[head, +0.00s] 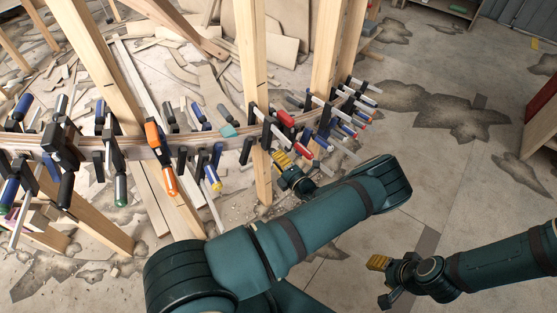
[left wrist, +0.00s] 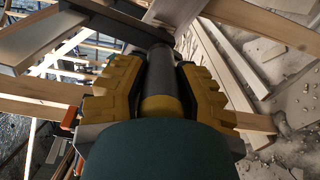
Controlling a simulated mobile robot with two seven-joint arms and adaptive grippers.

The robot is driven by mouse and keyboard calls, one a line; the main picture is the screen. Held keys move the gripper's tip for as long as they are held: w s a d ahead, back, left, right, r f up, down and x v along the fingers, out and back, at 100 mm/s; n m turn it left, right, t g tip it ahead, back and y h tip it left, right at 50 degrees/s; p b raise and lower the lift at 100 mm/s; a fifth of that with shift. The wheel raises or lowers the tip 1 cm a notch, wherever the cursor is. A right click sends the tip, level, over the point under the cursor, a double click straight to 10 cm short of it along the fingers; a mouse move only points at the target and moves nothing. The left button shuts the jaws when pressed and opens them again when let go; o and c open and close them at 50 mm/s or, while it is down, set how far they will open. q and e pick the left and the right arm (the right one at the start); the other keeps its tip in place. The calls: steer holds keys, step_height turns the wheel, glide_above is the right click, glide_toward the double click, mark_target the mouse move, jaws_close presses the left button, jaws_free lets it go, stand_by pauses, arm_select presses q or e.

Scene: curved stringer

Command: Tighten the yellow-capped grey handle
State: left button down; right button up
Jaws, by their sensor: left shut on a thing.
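In the left wrist view the grey handle (left wrist: 172,72) runs between my two yellow-padded fingers, its yellow cap (left wrist: 161,106) towards my palm. My left gripper (left wrist: 158,90) is shut on this handle, with a finger on each side. In the head view my left gripper (head: 288,165) is at the clamp row beside a wooden post, right of the picture's middle. The held handle is mostly hidden there by the fingers. My right gripper (head: 381,268) is low on the right, away from the clamps. Its finger gap is unclear.
A curved wooden stringer (head: 135,148) crosses the view, lined with many clamps. An orange clamp (head: 158,150) and a red-handled clamp (head: 286,118) stand out. Upright wooden posts (head: 252,60) rise through the row. Scrap wood lies behind; the floor at right is open.

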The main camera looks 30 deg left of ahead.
arm_select(q)
steer(key=shift+r+m, duration=0.15)
steer(key=shift+m, duration=2.05)
steer(key=c, duration=0.7)
jaws_free()
steer(key=shift+a, duration=0.1)
steer(key=v, duration=1.2)
steer(key=shift+v, duration=1.95)
